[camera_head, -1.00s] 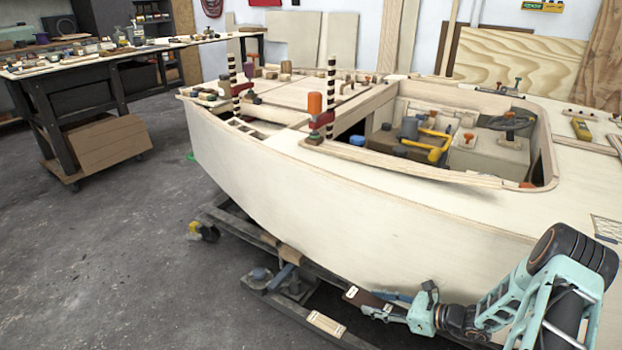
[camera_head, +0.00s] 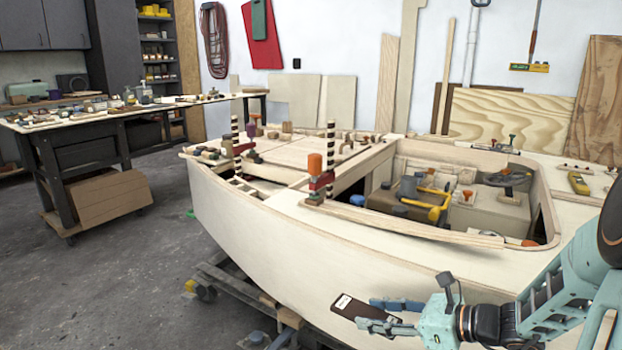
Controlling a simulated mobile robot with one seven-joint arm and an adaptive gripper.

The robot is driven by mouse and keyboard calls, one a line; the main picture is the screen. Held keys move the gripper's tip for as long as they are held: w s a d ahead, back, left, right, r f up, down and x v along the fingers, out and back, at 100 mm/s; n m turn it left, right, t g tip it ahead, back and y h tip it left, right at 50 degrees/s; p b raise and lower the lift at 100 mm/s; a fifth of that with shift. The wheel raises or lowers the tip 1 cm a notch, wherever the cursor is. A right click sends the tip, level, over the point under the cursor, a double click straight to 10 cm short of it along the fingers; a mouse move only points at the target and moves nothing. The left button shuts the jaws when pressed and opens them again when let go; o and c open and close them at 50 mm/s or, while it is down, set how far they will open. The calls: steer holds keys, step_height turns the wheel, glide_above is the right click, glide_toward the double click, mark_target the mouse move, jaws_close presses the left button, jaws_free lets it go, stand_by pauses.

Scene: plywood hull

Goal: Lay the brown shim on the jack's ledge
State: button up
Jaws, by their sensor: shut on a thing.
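The brown shim (camera_head: 346,306) is a flat dark-brown strip with a pale label near its free end. My gripper (camera_head: 378,315) is shut on its other end and holds it in the air in front of the hull's side, with the free end pointing left. The fingers hide part of the shim. At the bottom edge, under the hull, blue and dark parts (camera_head: 256,338) show that may belong to the jack. They are mostly cut off by the frame, and I cannot make out a ledge.
The pale plywood hull (camera_head: 300,262) fills the middle and stands on a dark wheeled cradle (camera_head: 228,283). Clamps (camera_head: 316,185) and tools stand on its deck. A workbench (camera_head: 112,118) is at the left. The grey floor (camera_head: 120,285) left of the hull is clear.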

step_height(320, 180, up, 29)
steer(key=p, duration=3.5)
steer(key=shift+s+r+p, duration=0.15)
steer(key=shift+p, duration=0.15)
steer(key=shift+a, duration=0.1)
